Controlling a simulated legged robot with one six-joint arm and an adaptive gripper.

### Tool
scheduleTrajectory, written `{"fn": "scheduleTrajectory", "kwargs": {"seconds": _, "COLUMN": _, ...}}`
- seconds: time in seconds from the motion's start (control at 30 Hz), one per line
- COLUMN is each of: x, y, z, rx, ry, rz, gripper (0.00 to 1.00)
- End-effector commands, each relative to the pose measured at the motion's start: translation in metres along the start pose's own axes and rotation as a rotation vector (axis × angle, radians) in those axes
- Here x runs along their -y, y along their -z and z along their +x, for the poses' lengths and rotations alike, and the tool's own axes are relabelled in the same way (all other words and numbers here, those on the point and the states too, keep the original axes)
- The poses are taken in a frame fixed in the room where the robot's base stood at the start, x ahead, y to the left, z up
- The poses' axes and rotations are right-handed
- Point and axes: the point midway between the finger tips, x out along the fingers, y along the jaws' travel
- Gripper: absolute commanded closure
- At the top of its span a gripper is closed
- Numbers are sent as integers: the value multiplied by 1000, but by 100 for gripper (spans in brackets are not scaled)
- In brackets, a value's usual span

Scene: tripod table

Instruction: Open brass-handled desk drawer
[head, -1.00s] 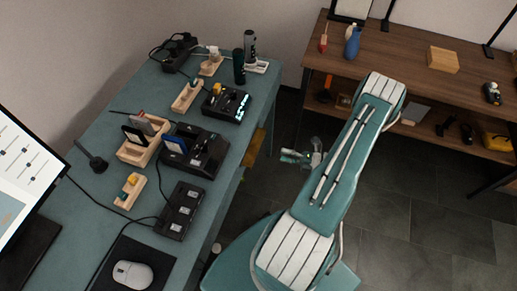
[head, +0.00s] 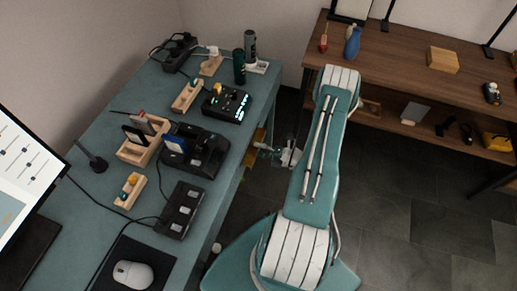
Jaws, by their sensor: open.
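The teal desk (head: 105,195) fills the left of the head view, seen from above. Its drawer front lies under the right edge and is mostly hidden by the desk top. A yellow-brown piece (head: 249,159) shows just below that edge; I cannot tell if it is part of the drawer or its brass handle. My gripper (head: 260,148) is open, low beside the desk's right edge, with its fingers pointing left at the yellow-brown piece. I cannot tell whether it touches anything there.
Black devices, wooden holders, cables, a mouse (head: 132,274) and a monitor (head: 22,185) stand on the desk. The dark tiled floor (head: 400,190) is clear at right.

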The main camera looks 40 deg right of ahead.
Motion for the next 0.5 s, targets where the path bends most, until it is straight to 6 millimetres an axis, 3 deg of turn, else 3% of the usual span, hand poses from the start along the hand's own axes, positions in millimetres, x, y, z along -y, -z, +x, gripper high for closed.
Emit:
{"fn": "scheduleTrajectory", "kwargs": {"seconds": 0.2, "x": 0, "y": 0, "z": 0, "rx": 0, "ry": 0, "rz": 0, "gripper": 37}}
{"fn": "scheduleTrajectory", "kwargs": {"seconds": 0.33, "x": 0, "y": 0, "z": 0, "rx": 0, "ry": 0, "rz": 0, "gripper": 95}}
{"fn": "scheduleTrajectory", "kwargs": {"seconds": 0.37, "x": 0, "y": 0, "z": 0, "rx": 0, "ry": 0, "rz": 0, "gripper": 100}}
{"fn": "scheduleTrajectory", "kwargs": {"seconds": 0.5, "x": 1, "y": 0, "z": 0, "rx": 1, "ry": 4, "rz": 1, "gripper": 100}}
